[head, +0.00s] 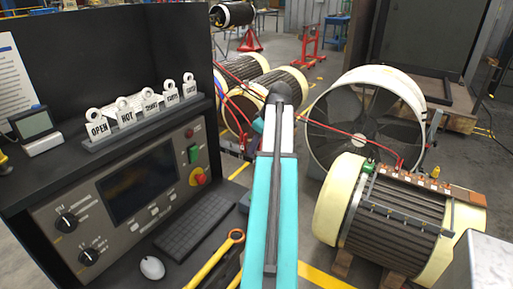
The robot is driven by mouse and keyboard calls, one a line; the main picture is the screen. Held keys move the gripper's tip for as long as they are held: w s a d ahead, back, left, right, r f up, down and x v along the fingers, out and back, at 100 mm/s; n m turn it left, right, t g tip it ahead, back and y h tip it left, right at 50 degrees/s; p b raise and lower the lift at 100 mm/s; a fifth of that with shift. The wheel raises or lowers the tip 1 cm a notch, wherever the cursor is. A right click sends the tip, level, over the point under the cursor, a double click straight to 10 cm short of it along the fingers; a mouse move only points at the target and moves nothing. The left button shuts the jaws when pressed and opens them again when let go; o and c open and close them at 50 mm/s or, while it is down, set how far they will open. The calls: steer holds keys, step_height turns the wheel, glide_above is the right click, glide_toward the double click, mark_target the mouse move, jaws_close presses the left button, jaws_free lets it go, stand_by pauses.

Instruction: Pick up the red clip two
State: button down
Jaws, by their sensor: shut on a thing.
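A small red clip-like end (399,163) of a red cable shows at the top of the right-hand motor (392,222). Which clip is number two cannot be read. My teal arm rises through the middle of the head view up to a dark rounded joint. My gripper does not show; it is hidden behind the arm or out of the picture, so what it holds cannot be seen. Red cables (345,133) run from behind the arm towards the motor.
A control console (128,185) with a tag rack (148,118), a mouse (152,268) and a yellow-handled tool (212,262) fills the left. A large fan (362,115) stands behind the motor. More rotors (272,90) lie behind my arm. Some floor shows at the far right.

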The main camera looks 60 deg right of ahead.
steer(key=shift+r, duration=0.1)
steer(key=shift+r+b, duration=0.5)
steer(key=shift+r, duration=1.1)
steer(key=s+a+b, duration=0.1)
steer(key=s+a, duration=0.1)
steer(key=s, duration=0.5)
steer(key=s+a+r+b, duration=0.1)
steer(key=s+a, duration=0.1)
steer(key=s, duration=0.6)
steer(key=shift+s+a+r, duration=0.15)
steer(key=shift+a+r, duration=0.1)
steer(key=shift+a, duration=0.15)
